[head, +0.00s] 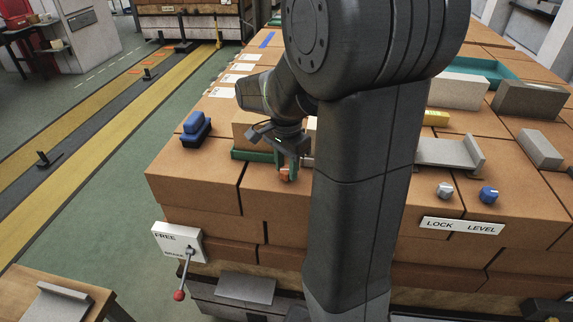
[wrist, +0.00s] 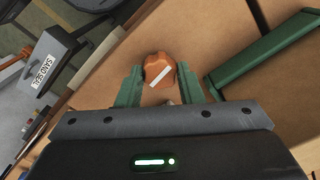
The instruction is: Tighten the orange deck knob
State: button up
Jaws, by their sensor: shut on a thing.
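The orange deck knob (wrist: 160,72) sits on the brick deck and has a white line across its top. In the wrist view it lies between the green fingers of my gripper (wrist: 160,88), which are shut on it from both sides. The white line runs on a slant. In the head view my gripper (head: 286,168) points down at the deck's near edge, and the knob (head: 285,175) shows only in part between the fingers. My arm hides some of the deck to the right.
A green bar (wrist: 265,50) lies close beside my gripper. A blue object (head: 196,130) stands to the left. A lever (head: 186,270) with a red ball hangs on the front. Grey (head: 444,190) and blue (head: 488,194) knobs stand at right by the LOCK LEVEL label (head: 461,227).

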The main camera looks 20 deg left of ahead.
aim_at(286, 169)
jog(key=shift+m, duration=0.6)
jog(key=o, duration=1)
jog(key=shift+c, duration=0.2)
jog(key=shift+r, duration=0.1)
notch_tip(286, 169, up, 14)
jog(key=shift+b, duration=0.4)
jog(key=shift+f, duration=0.25)
notch_tip(286, 169, down, 14)
jog(key=shift+r+p, duration=0.15)
jog(key=shift+p, duration=0.25)
jog(key=shift+r, duration=0.15)
